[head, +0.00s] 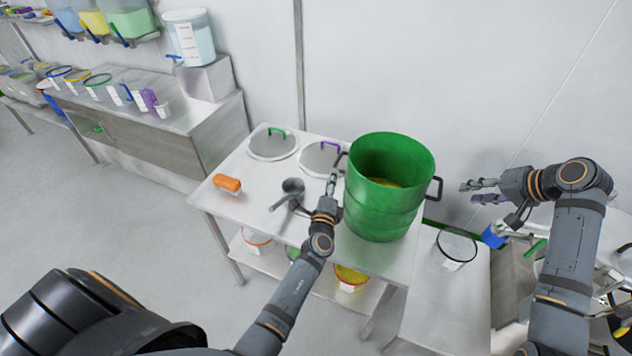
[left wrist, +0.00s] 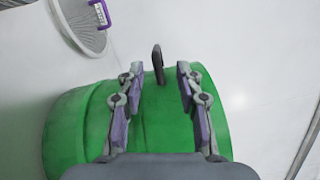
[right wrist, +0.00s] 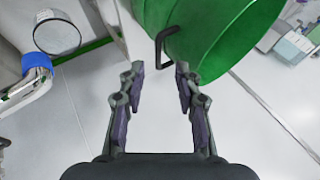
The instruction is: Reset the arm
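My left gripper (head: 336,182) is at the left side of a large green pot (head: 378,215) on the white table. In the left wrist view its fingers (left wrist: 160,98) are spread, with the pot's dark handle (left wrist: 157,62) showing between and just beyond the tips. My right gripper (head: 476,190) is in the air to the right of the pot. In the right wrist view its fingers (right wrist: 160,80) are spread and empty, with the pot's other dark handle (right wrist: 163,45) beyond them. The pot stands upright with yellowish material inside.
On the white table (head: 222,200) are an orange sponge (head: 228,183), a grey scoop (head: 291,190) and two round lids (head: 272,144). A clear container (head: 455,250) stands on the lower bench at right. A blue-collared item (head: 493,236) is below my right arm. Containers line the left counter.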

